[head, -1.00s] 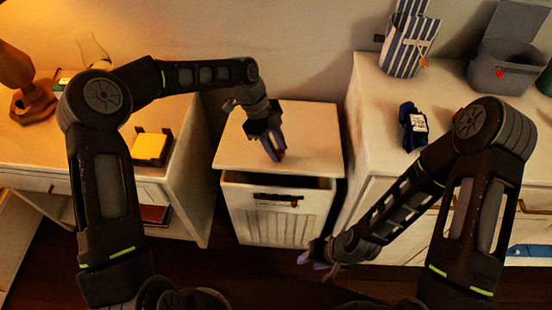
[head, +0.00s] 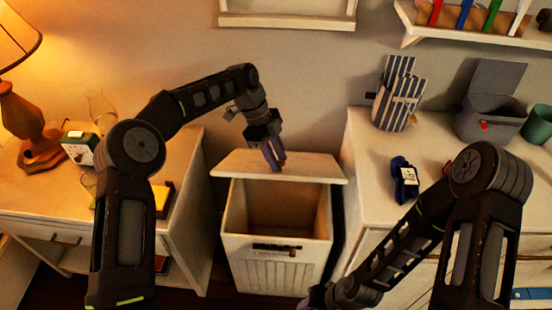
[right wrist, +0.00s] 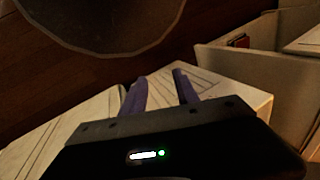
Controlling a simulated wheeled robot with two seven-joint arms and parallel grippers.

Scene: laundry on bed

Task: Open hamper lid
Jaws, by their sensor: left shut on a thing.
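The white hamper (head: 276,275) stands between two cabinets in the head view. Its flat lid (head: 315,168) is tilted up at the front, and the dark inside (head: 275,210) shows below it. My left gripper (head: 273,158) reaches from above to the lid and is shut on it, left of the lid's middle. The fingertips partly cover the lid there. A dark handle slot (head: 277,248) is on the hamper's front. My right gripper (right wrist: 160,92) has its two fingers apart with nothing between them. In the head view it is low, in front of the hamper, partly cut off.
The left nightstand (head: 185,225) holds a lamp (head: 30,125) and a yellow item (head: 163,199). The right dresser (head: 365,160) holds a striped bag (head: 398,100), a grey open bin (head: 488,118), a dark blue watch-like item (head: 404,180) and a green cup (head: 537,124).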

